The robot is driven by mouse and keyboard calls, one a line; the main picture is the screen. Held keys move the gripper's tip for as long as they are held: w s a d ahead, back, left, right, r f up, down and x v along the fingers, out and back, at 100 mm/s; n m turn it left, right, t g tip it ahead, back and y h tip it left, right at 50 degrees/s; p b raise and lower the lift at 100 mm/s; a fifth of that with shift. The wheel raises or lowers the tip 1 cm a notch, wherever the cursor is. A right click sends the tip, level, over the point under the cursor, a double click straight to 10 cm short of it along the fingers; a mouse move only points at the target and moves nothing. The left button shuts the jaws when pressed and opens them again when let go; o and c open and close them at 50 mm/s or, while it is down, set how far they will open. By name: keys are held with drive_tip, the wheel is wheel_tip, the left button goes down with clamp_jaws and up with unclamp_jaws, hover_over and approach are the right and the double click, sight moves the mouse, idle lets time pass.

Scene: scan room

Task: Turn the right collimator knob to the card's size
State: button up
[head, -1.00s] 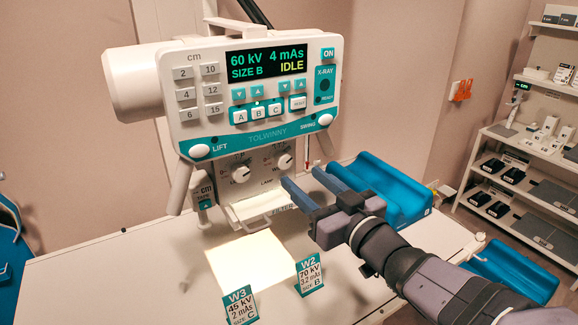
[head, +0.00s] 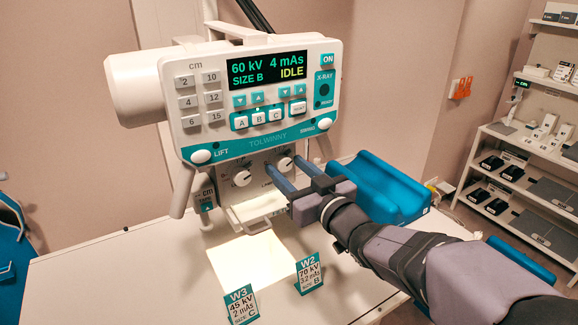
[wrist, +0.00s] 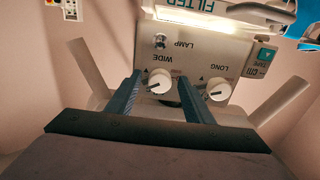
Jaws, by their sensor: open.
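The right collimator knob (head: 285,163) is a white dial on the collimator front, under the control panel. In the wrist view, which is upside down, it is the WIDE knob (wrist: 159,84), with a dark pointer line. My gripper (head: 283,165) is open, its blue fingers reaching toward this knob. In the wrist view the fingers appear on either side of it; I cannot tell whether they touch it. The left, LONG knob (wrist: 218,90) is outside the fingers. The W2 card (head: 310,273) reads 70 kV, size B; the W3 card (head: 241,303) reads 45 kV, size C.
The panel display (head: 267,71) reads 60 kV, 4 mAs, SIZE B, IDLE. A white filter tray (head: 258,208) juts out below the knobs. A lit patch (head: 252,262) lies on the white table. A blue cradle (head: 380,188) stands right of the collimator, close to my arm.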

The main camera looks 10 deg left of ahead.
drive_tip(key=shift+w, duration=0.1)
drive_tip(key=shift+c, duration=0.6)
drive_tip(key=c, duration=0.9)
drive_tip(key=shift+f+n+b, duration=0.1)
drive_tip(key=shift+n+b, duration=0.3)
drive_tip(key=shift+b, duration=0.2)
drive_tip(key=n+b, duration=0.2)
drive_tip(key=shift+n+b, duration=0.3)
drive_tip(key=shift+b, duration=0.1)
drive_tip(key=shift+n+b, duration=0.95)
drive_tip(key=shift+n, duration=0.15)
drive_tip(key=o, duration=1)
